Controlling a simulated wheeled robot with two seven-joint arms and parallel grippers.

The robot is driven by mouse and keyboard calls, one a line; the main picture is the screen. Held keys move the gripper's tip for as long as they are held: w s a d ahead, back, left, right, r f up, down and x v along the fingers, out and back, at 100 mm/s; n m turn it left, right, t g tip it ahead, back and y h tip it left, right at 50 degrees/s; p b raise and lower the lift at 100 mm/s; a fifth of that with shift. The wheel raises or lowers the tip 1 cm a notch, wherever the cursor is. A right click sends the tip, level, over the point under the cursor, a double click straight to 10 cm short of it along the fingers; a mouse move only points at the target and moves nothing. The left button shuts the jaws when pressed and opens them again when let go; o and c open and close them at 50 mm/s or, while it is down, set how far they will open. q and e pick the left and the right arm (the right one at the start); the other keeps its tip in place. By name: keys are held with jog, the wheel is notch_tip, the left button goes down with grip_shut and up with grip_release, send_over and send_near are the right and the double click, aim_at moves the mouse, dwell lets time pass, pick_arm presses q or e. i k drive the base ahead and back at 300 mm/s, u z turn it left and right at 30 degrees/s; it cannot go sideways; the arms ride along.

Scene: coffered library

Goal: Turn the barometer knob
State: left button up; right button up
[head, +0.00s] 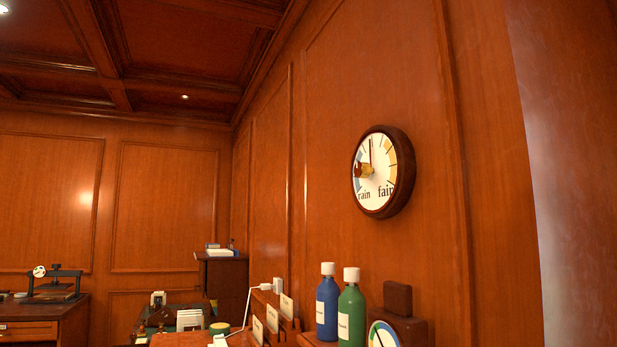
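The barometer (383,172) hangs on the wood-panelled wall at right of centre in the head view. It is a round white dial in a dark brown rim, marked "rain" at lower left and "fair" at lower right. A thin dark red needle points almost straight up. The knob (364,171) is a small brass-coloured piece near the dial's middle, with a dark red part on its left side. Neither of my grippers is in view, and nothing touches the barometer.
Below the barometer stand a blue bottle (327,303) and a green bottle (351,312) with white caps. A second dial (384,335) is cut off at the bottom edge. A dark cabinet (222,285) and a desk (40,318) stand farther back. The wall around the barometer is clear.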

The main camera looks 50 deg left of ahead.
aim_at(361, 170)
jog(key=u, duration=1.15)
